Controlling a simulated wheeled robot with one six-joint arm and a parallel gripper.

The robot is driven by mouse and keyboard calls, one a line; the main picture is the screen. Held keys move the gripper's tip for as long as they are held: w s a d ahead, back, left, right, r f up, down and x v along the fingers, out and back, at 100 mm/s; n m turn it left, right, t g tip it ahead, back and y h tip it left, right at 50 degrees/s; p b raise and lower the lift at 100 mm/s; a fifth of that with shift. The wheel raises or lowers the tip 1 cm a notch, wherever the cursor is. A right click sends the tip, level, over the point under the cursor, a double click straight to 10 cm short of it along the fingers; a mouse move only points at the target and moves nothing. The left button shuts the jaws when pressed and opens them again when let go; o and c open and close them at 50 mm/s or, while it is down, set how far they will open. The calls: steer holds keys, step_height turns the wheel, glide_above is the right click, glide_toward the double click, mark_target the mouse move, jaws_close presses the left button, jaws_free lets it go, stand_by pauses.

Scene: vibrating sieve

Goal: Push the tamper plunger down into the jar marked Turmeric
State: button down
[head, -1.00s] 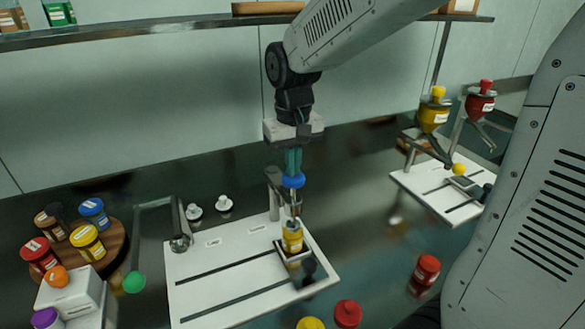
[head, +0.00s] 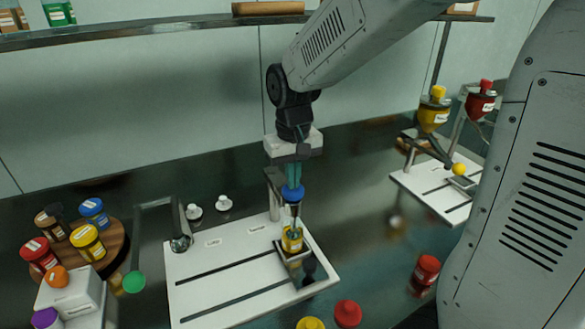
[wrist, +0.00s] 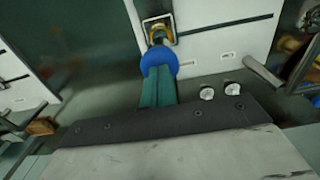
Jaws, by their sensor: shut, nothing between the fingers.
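My gripper (head: 292,183) points straight down above the white board, its teal fingers shut and touching the top of the blue plunger knob (head: 292,194). The plunger's shaft runs down to the yellow jar (head: 292,239), which stands upright on a small dark platform (head: 296,256) on the board. In the wrist view the blue knob (wrist: 159,58) sits right at the fingertips (wrist: 158,78), with part of the yellow jar (wrist: 158,26) beyond it. The jar's label is too small to read, and its inside is hidden.
The white board (head: 225,292) lies on the dark counter. A round wooden tray (head: 113,262) with several jars is at left. A second white board (head: 432,202) with yellow and red hoppers stands at right. A red jar (head: 427,269) stands on the counter, right of the near board.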

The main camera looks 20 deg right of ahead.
step_height(320, 180, up, 11)
stand_by(1.1)
stand_by(0.6)
steer(key=s+d+f, duration=0.1)
steer(key=s, duration=1)
steer(key=s+d+f+t, duration=0.1)
steer(key=s+d+f, duration=0.1)
steer(key=s, duration=0.9)
steer(key=shift+f, duration=0.2)
steer(key=shift+d, duration=0.1)
